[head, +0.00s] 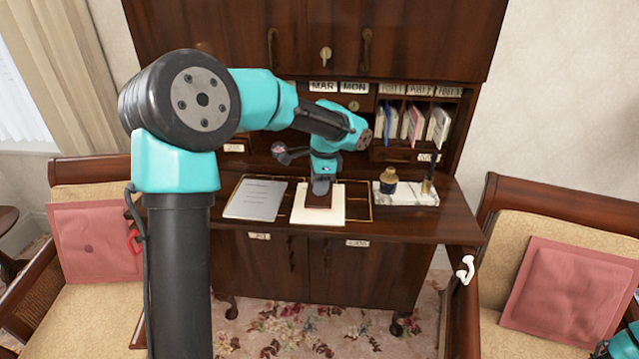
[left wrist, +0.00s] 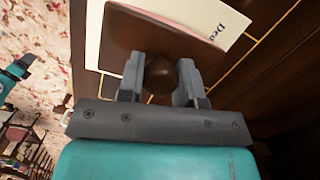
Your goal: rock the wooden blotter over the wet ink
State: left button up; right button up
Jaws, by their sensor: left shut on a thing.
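The wooden blotter (head: 318,203) is a dark brown block with a round knob, resting on the cream letter sheet (head: 335,213) on the desk's writing surface. In the left wrist view the blotter's flat top (left wrist: 142,30) covers much of the letter (left wrist: 212,18), where a pink edge and the start of "Dear" show. My left gripper (head: 321,187) comes down from above; in the left wrist view its fingers (left wrist: 160,76) are shut on the round knob. The wet ink is hidden or too small to tell. My right gripper is out of view.
A grey printed sheet (head: 257,199) lies left of the letter. A white marble stand (head: 413,196) with a dark gold-topped ink bottle (head: 389,180) is to the right. Pigeonholes with papers (head: 415,125) rise behind. Chairs with pink cushions (head: 568,285) flank the desk.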

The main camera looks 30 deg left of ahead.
pick_arm(q)
jog(key=shift+f, duration=0.45)
dwell(0.7)
jog(key=shift+s+d+t+y, duration=0.3)
jog(key=shift+s+t+y, duration=0.35)
jog(key=shift+t, duration=0.55)
jog(key=shift+w+a+f+g+h, duration=0.15)
jog(key=shift+w+g+h, duration=0.2)
jog(key=shift+g, duration=0.25)
jog(key=shift+w+a+r+g+h, duration=0.1)
jog(key=shift+w+g+h, duration=0.2)
jog(key=shift+g, duration=0.3)
jog(key=shift+w+a+g+h, duration=0.3)
jog(key=shift+w+g+h, duration=0.3)
jog(key=shift+g, duration=0.6)
jog(key=shift+s+d+t+y, duration=0.25)
jog(key=shift+s+t+y, duration=0.3)
jog(key=shift+t, duration=0.55)
jog(key=shift+s, duration=0.1)
jog(key=shift+r, duration=3.55)
